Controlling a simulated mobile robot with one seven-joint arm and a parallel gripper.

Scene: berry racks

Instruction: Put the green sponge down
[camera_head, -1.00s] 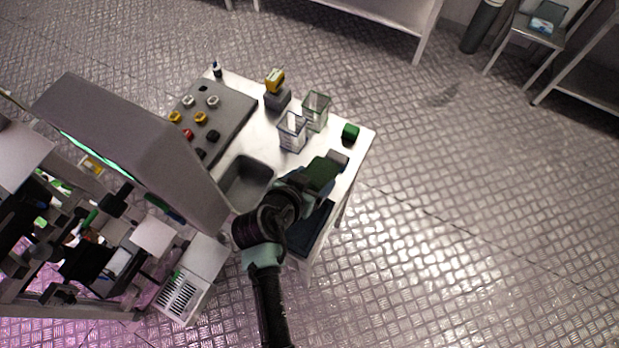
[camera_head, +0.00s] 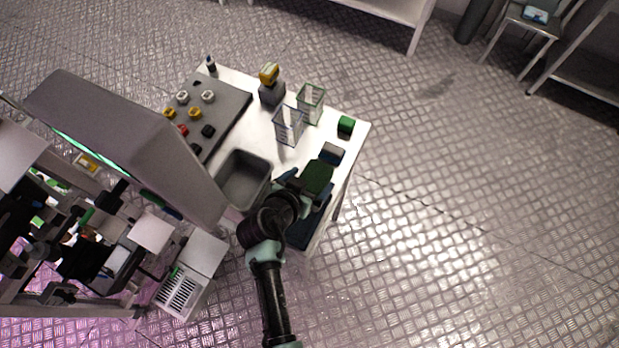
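The green sponge (camera_head: 318,176) appears as a dark green pad at the right part of the white table, directly in front of my gripper (camera_head: 306,188). Dark blue finger parts show on both sides of its near end. I cannot tell whether the fingers press on it or stand slightly apart, nor whether its underside rests on the tabletop. A grey-blue block (camera_head: 331,153) lies just beyond the sponge. A brighter green block (camera_head: 345,125) sits farther back near the table's right edge.
A grey bin (camera_head: 264,164) is left of my gripper. Two clear containers (camera_head: 288,125) (camera_head: 311,100) stand behind it. A yellow-topped device (camera_head: 270,76) and a grey board (camera_head: 222,118) with colored knobs are farther back. A dark blue surface (camera_head: 300,235) lies near my arm.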

